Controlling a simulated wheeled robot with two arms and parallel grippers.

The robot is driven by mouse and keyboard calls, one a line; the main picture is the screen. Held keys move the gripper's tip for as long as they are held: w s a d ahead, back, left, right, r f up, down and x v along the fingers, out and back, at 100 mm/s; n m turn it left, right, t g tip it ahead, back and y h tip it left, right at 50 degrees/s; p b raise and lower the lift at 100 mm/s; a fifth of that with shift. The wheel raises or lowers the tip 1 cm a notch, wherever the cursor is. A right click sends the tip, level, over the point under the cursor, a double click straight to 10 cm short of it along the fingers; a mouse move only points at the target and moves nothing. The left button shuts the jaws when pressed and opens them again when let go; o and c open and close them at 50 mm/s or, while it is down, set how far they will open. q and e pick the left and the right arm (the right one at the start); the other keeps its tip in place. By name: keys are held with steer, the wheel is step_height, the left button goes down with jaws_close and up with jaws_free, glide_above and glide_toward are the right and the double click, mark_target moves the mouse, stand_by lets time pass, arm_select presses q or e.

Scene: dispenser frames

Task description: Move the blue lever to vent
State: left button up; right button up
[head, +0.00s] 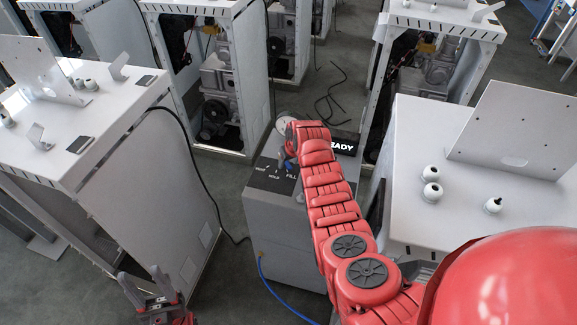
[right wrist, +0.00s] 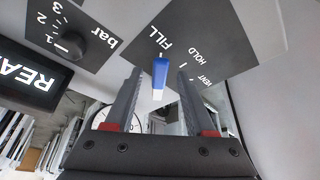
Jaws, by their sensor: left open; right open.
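The blue lever (right wrist: 160,73) with a pale end stands out from the dark label plate (right wrist: 195,40) marked FILL, HOLD and VENT. In the right wrist view it sits between the fingers of my open right gripper (right wrist: 159,82), with a gap on each side. It appears nearest the FILL word, though its exact setting is hard to tell. In the head view the lever (head: 289,165) is a small blue spot at the plate, and my right arm hides much of the right gripper there. My left gripper (head: 142,277) is open and empty at the bottom left.
The grey dispenser box (head: 280,215) carries a READY display (head: 343,145), a round gauge (right wrist: 112,122) and a black bar knob (right wrist: 72,44). White cabinets (head: 415,170) stand on both sides. A blue hose (head: 275,288) and black cables lie on the floor.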

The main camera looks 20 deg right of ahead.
jaws_close()
stand_by(0.3)
stand_by(1.2)
